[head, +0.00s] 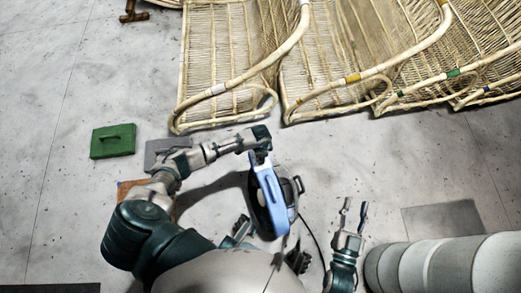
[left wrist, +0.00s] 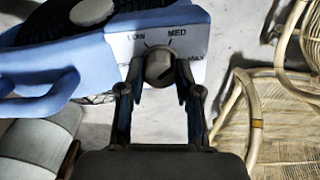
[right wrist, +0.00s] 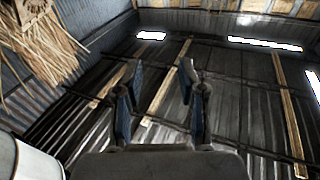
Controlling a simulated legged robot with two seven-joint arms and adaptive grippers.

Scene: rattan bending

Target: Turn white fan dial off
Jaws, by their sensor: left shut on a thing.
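A blue and white fan (head: 268,195) stands in front of me in the head view. In the left wrist view its blue frame and dark grille (left wrist: 40,35) fill the upper left. Its white control panel (left wrist: 200,45) shows LOW, MED and MAX. The round grey dial (left wrist: 159,63) sits between my left gripper's fingers (left wrist: 159,82), which are shut on it. Which mark the dial points at is not clear. In the head view my left gripper (head: 260,144) reaches the fan's top. My right gripper (head: 354,215) is open and empty, raised to the right of the fan.
Several rattan chairs (head: 225,55) stand across the top. A green block (head: 113,141) and a grey block (head: 167,150) lie on the floor at left. A pale ribbed cylinder (head: 440,265) is at lower right, near my right gripper. A dark cord (head: 318,245) runs beside the fan.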

